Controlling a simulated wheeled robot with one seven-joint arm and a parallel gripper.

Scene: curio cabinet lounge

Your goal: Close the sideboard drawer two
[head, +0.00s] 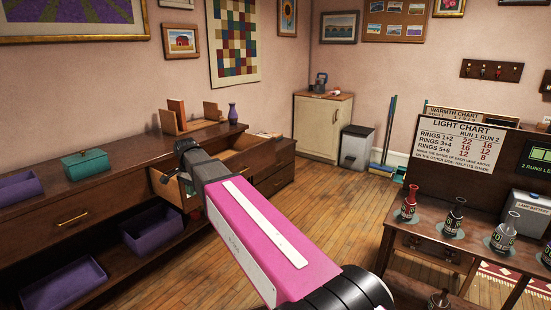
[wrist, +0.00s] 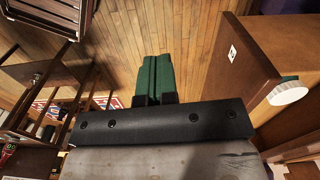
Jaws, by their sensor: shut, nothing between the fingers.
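The dark wood sideboard (head: 110,162) runs along the left wall in the head view. One of its drawers (head: 165,187) is pulled out, its pale inside partly showing behind my arm. My arm hides the fingers in the head view.
A teal box (head: 86,164) and a purple vase (head: 233,113) stand on the sideboard. Purple bins (head: 152,228) sit on its lower shelf. A table with bottles (head: 447,222) stands at the right. The wooden floor (head: 335,190) between is clear.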

